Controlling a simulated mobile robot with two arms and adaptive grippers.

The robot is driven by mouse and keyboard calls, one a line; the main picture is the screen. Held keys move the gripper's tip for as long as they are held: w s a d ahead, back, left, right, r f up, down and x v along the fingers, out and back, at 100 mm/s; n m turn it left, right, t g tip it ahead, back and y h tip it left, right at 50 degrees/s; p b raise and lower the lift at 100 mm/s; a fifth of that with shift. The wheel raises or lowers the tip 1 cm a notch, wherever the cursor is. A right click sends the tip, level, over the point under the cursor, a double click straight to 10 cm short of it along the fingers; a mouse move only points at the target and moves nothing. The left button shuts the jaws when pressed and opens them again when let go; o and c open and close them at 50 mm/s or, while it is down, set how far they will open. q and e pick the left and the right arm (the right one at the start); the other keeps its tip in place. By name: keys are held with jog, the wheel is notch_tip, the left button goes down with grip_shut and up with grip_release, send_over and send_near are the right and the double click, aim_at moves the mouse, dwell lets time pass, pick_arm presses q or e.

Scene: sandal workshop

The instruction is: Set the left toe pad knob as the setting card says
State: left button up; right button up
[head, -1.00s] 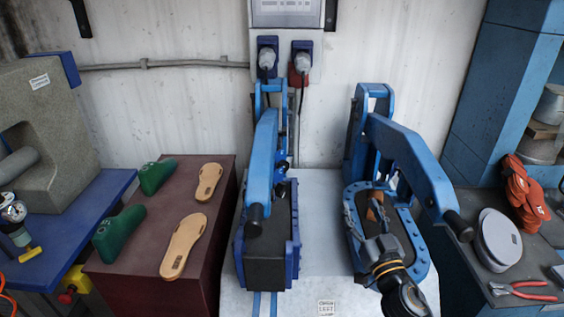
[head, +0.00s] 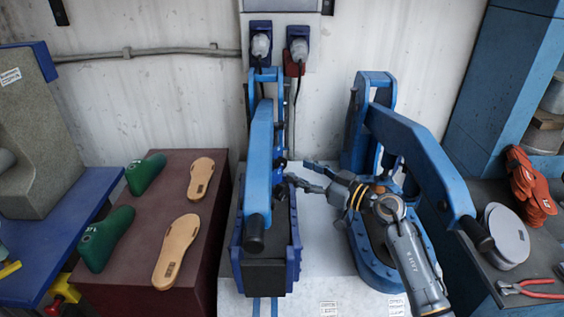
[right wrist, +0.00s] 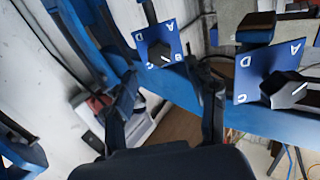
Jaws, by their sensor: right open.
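My right gripper (head: 299,172) is open and empty, its fingertips pointing at the right side of the left blue press (head: 259,160). In the right wrist view, two dark knobs sit on blue plates lettered A to D. One knob (right wrist: 159,53) lies beyond and between the fingers (right wrist: 168,85), apart from them; its white mark points toward the B side. The other knob (right wrist: 284,89) is right of the right finger; its mark points right, and its B is not visible. I cannot tell which is the toe pad knob. A small white card (head: 328,308) lies at the front, unreadable.
The right blue press (head: 375,270) stands beside my right arm. A second small card (head: 397,305) lies at the front. Tan soles (head: 176,250) and green shoe lasts (head: 104,238) lie on the red-brown block at left. Red pliers (head: 528,288) lie at right.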

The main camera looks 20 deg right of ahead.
aim_at(284, 164)
jog(key=x, duration=0.7)
jog(key=c, duration=1.2)
